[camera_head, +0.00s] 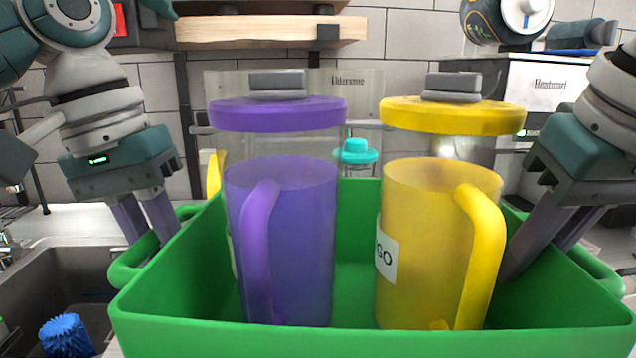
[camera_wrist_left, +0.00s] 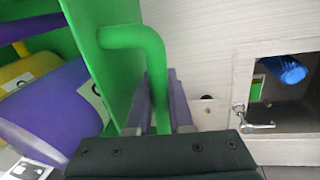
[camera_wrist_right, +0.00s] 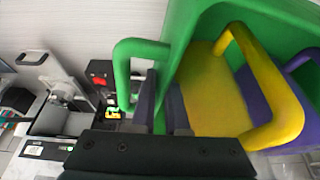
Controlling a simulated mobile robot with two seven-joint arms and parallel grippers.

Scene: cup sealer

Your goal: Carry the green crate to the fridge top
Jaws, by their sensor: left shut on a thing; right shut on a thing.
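The green crate (camera_head: 350,338) is large and close in front of me in the head view, held up and roughly level. My left gripper (camera_head: 155,235) is shut on the crate's left handle, which the left wrist view shows between the fingers (camera_wrist_left: 157,110). I cannot identify the fridge.
A sink (camera_head: 50,250) with a blue scrubber (camera_head: 66,336) lies at the lower left. A wooden shelf (camera_head: 270,30) hangs above. A teal-topped container (camera_head: 356,152) stands behind the crate. A white-fronted machine (camera_head: 545,95) is at the back right.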

